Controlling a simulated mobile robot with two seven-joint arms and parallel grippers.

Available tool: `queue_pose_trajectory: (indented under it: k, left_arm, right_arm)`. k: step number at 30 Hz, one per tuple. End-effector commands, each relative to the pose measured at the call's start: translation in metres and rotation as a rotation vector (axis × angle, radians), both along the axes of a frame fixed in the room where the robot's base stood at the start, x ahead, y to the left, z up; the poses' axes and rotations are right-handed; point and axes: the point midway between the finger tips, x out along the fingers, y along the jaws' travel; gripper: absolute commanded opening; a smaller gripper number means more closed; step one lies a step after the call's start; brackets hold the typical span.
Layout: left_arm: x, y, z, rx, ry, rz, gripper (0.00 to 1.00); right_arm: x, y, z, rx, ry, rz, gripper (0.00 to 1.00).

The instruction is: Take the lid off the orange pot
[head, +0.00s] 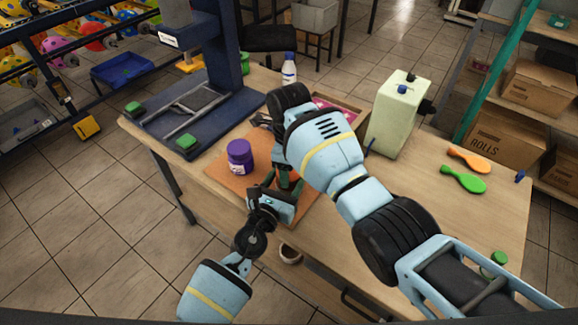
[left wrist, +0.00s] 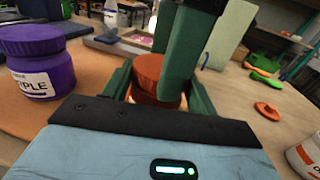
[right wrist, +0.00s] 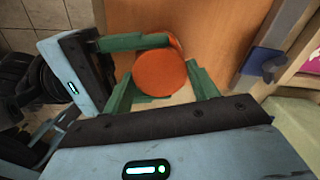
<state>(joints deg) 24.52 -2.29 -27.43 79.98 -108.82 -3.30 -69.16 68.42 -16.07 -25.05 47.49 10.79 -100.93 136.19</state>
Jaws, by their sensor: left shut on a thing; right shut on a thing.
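The orange pot (left wrist: 152,98) stands upright between the green fingers of my left gripper (left wrist: 157,90), which is shut on its body. Its round orange lid (right wrist: 160,73) is between the fingers of my right gripper (right wrist: 163,85), which is shut on it from above. In the left wrist view the lid (left wrist: 150,68) sits at the top of the pot, partly behind a right finger. I cannot tell whether there is a gap between lid and pot. In the head view the grippers and right arm hide the pot.
A purple pot (head: 240,157) stands close by on the orange mat (head: 222,178). A blue press (head: 212,90), a white bottle (head: 289,70) and a pale green canister (head: 397,112) stand farther back.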

Motion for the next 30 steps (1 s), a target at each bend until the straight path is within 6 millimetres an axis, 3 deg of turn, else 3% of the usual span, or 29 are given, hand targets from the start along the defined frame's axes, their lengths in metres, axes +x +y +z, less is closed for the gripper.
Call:
queue_pose_trajectory:
  k: [23, 24, 28, 30]
  left_arm:
    - [0.0003, 0.0010, -0.0003, 0.000, 0.000, 0.003, 0.00]
    - [0.0003, 0.0010, -0.0003, 0.000, 0.000, 0.003, 0.00]
    - [0.0003, 0.0009, -0.0003, 0.000, 0.000, 0.003, 0.00]
    - [0.0003, 0.0009, -0.0003, 0.000, 0.000, 0.002, 0.00]
  right_arm:
    - [0.0000, 0.0002, 0.0004, 0.001, 0.001, -0.002, 0.31]
    - [0.0000, 0.0002, 0.0004, 0.001, 0.001, -0.002, 0.64]
    - [-0.0001, 0.0001, 0.0004, 0.001, 0.001, -0.002, 0.81]
    - [-0.0001, 0.0001, 0.0003, 0.001, 0.001, -0.002, 0.81]
